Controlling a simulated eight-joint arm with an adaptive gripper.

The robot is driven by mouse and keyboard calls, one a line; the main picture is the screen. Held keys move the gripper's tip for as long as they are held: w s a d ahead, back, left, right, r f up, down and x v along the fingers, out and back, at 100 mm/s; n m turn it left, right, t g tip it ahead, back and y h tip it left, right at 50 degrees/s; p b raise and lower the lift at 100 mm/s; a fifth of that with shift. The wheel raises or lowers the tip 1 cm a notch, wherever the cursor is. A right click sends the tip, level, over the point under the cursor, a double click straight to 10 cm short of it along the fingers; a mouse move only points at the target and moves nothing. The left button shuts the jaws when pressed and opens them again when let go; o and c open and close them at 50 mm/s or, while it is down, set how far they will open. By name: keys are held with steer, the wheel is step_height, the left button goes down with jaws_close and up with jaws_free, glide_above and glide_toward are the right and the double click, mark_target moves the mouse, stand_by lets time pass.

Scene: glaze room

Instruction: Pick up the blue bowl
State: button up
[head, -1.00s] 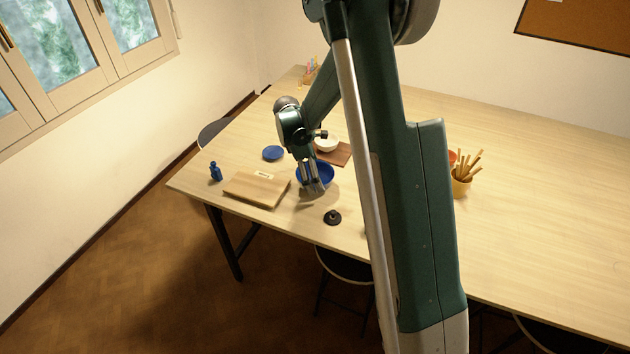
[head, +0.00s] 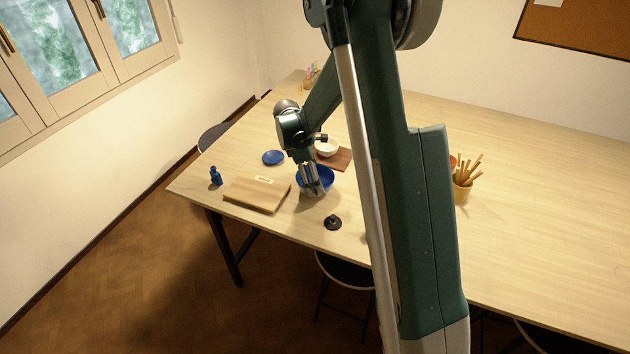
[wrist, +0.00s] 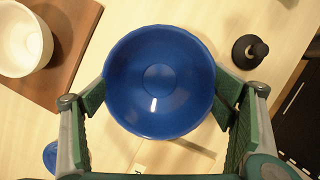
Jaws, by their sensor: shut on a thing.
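The blue bowl (head: 324,176) is upright near the table's front left part, just right of a wooden slab. In the wrist view the bowl (wrist: 160,82) fills the middle, empty and open towards the camera. My gripper (head: 311,188) is at the bowl in the head view and hides part of it. In the wrist view its two green-padded fingers (wrist: 163,97) stand at opposite sides of the rim, shut on the bowl. I cannot tell whether the bowl's base touches the table.
A white bowl (head: 327,149) stands on a brown board (head: 342,160) behind the blue bowl. The wooden slab (head: 252,194), a blue plate (head: 273,157) and a blue bottle (head: 215,176) are left. A black knob-like object (head: 333,222) stands in front. A brush cup (head: 461,193) is right.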

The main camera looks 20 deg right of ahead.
step_height(320, 180, up, 10)
steer(key=shift+f, duration=0.25)
stand_by(0.4)
stand_by(0.5)
